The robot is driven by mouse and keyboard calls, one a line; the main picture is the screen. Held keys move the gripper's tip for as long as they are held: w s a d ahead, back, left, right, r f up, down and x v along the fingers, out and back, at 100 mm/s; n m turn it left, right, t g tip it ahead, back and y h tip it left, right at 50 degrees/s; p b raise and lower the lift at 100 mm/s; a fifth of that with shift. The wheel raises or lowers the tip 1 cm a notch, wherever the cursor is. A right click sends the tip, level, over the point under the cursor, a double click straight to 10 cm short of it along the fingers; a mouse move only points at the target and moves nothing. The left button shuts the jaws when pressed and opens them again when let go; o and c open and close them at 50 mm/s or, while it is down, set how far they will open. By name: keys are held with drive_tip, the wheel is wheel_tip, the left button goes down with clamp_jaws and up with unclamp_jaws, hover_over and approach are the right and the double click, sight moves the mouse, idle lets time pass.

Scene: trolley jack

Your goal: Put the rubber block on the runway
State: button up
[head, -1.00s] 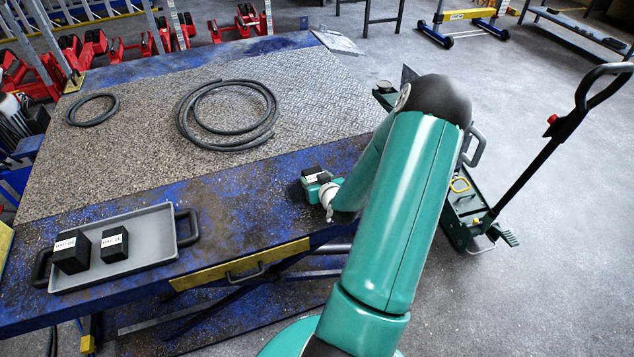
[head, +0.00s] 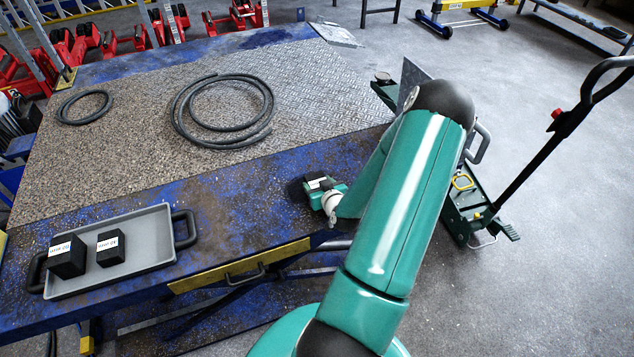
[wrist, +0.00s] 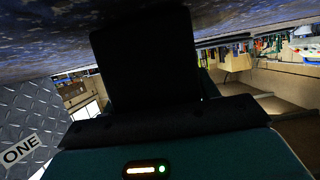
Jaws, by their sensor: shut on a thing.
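The rubber block (head: 315,181) is black with a white label and shows beside my teal gripper (head: 312,187) in the head view. My gripper is shut on it, low over the blue painted near strip of the runway (head: 225,205). I cannot tell whether the block touches the surface. In the wrist view a large black shape, likely the block (wrist: 145,60), fills the middle in front of the teal gripper body. The fingertips are not clearly visible.
A grey tray (head: 150,225) with two black labelled blocks stands at the left. Two hose coils (head: 222,140) lie on the textured plate. The green trolley jack (head: 465,205) stands on the floor at right. A tread plate marked ONE (wrist: 30,125) shows in the wrist view.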

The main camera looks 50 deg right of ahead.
drive_tip(key=shift+w, duration=0.15)
drive_tip(key=o, duration=1.3)
drive_tip(key=shift+f, duration=0.15)
drive_tip(key=shift+s+a+r, duration=0.15)
drive_tip(key=shift+s+r, duration=0.1)
drive_tip(key=shift+s, duration=0.1)
drive_tip(key=v, duration=1.1)
drive_tip(key=shift+s+r, duration=0.1)
drive_tip(key=shift+s, duration=0.1)
